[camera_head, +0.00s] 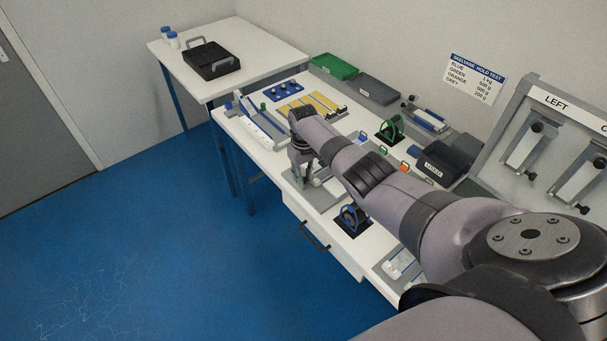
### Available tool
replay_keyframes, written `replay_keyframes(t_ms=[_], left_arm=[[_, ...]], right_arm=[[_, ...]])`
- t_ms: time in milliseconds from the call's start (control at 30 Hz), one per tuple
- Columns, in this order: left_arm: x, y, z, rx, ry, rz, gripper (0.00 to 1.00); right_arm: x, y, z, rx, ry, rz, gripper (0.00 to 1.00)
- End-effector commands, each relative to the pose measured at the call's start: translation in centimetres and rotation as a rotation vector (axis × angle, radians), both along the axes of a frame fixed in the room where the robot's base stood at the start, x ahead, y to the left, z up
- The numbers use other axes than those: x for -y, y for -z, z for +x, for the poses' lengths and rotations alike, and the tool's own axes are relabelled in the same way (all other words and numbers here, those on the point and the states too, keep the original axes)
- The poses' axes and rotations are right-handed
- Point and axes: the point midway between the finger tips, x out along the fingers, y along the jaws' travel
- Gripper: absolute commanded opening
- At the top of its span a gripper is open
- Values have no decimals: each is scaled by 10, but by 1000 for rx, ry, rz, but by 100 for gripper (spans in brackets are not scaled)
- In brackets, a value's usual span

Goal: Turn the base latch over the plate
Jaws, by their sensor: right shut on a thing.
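My right arm reaches from the lower right over the white bench, and my right gripper (300,171) points down at its front part. It is shut on a small part at a grey fixture base (330,189), most likely the base latch; the fingers and arm largely hide it. The light plate area at the base is partly covered by my gripper, so I cannot tell how the latch lies over it. My left gripper is not in view.
A blue-and-black fixture (351,219) stands close right of the gripper, and a green one (391,129) stands behind my arm. A yellow board (311,105) and a white angled rack (259,124) lie beyond. A tilted panel marked LEFT (518,112) stands at right. Blue floor is clear.

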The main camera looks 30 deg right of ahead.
Motion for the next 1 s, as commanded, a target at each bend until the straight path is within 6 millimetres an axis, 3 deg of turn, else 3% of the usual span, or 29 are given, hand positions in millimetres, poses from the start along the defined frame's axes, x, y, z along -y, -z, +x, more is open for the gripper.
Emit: replay_keyframes(t_ms=[700, 733, 1000], left_arm=[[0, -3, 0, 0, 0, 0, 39], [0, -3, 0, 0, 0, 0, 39], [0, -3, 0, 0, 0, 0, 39]], right_arm=[[0, -1, 2, 4, 80, 0, 0], [0, -1, 2, 4, 80, 0, 20], [0, -1, 1, 2, 79, 0, 38]])
